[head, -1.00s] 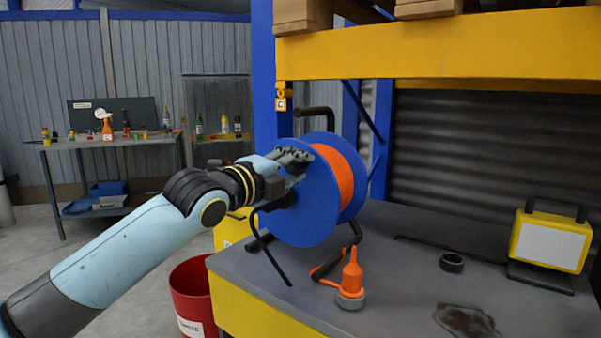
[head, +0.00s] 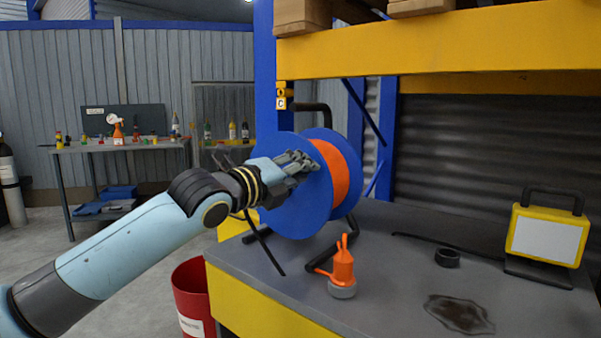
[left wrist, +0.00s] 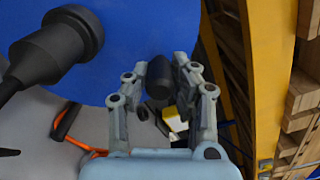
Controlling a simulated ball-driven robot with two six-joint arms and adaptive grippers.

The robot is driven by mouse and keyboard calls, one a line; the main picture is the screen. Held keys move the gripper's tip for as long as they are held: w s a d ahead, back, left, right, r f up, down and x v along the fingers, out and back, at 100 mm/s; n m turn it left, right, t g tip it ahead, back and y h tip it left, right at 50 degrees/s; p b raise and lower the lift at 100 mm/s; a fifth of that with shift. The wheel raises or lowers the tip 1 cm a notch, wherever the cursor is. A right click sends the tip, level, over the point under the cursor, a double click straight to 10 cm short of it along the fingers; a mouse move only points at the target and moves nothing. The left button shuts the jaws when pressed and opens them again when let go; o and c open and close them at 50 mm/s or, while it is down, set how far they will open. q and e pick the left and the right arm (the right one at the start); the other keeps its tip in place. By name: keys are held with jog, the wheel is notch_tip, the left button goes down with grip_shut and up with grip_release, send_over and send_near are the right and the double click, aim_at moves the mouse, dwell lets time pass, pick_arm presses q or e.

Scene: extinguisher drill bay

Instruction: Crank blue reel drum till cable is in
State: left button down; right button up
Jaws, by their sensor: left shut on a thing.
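The blue reel drum (head: 293,222) stands on its black frame on the grey bench, with orange cable (head: 338,178) wound between its flanges. My left gripper (head: 302,164) is at the near flange, right of and above its middle. In the left wrist view my left gripper (left wrist: 174,76) is shut on a dark crank knob (left wrist: 186,84) in front of the blue flange (left wrist: 140,30). A black hub (left wrist: 62,48) sticks out at the left there. My right gripper is out of view.
A yellow shelf beam (head: 430,50) crosses above. Bottles stand on a far table (head: 110,147).

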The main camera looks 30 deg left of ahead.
pick_arm(q)
jog(key=c, duration=1.1)
grip_release()
jog(key=shift+s, duration=0.1)
jog(key=shift+s+a, duration=0.2)
jog(key=shift+s, duration=2.75)
jog(key=shift+s+a, duration=0.2)
jog(key=shift+s, duration=2.75)
